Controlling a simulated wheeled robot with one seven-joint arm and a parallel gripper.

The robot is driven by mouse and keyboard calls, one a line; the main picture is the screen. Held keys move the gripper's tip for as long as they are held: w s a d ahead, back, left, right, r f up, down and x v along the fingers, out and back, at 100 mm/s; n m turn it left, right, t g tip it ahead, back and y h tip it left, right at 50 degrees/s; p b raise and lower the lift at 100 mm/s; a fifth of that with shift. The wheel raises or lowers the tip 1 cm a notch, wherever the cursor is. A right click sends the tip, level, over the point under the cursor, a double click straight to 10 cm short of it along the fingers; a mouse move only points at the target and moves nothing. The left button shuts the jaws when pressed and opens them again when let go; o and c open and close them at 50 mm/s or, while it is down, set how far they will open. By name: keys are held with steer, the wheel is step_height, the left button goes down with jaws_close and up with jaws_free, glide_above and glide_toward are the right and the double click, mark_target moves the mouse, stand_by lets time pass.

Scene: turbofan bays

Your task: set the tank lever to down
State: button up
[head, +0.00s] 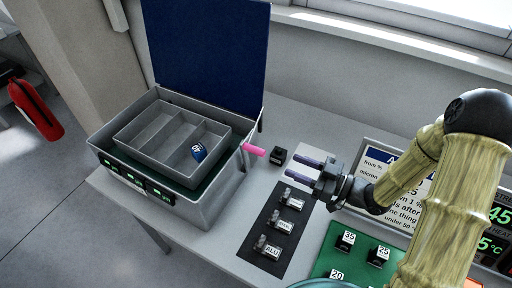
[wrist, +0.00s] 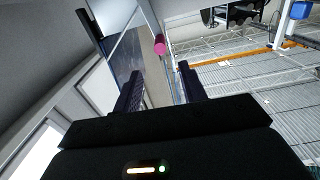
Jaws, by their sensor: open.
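The grey tank (head: 215,207) stands on the table with its blue lid (head: 205,50) raised. The tank lever, with a pink handle (head: 255,150), sticks out from the tank's right side, close to level in the head view. In the wrist view the round pink handle end (wrist: 160,43) shows ahead of and between my fingers. My gripper (head: 291,166) is open and empty, to the right of the handle and apart from it; its two fingers also show in the wrist view (wrist: 160,72).
A grey divided tray (head: 160,134) holding a blue numbered piece (head: 198,152) sits in the tank. A small black block (head: 278,156) lies near the handle. A dark panel with three switches (head: 274,225) and a green mat (head: 326,262) with numbered blocks lie in front.

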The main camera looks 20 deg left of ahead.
mark_target(244, 146)
steer(key=a+p, duration=0.1)
steer(key=a, duration=0.3)
steer(key=w+a+p, duration=0.1)
steer(key=a, duration=0.3)
steer(key=a+p, duration=0.1)
steer(key=a, duration=0.4)
steer(key=shift+w, duration=0.15)
jaws_close()
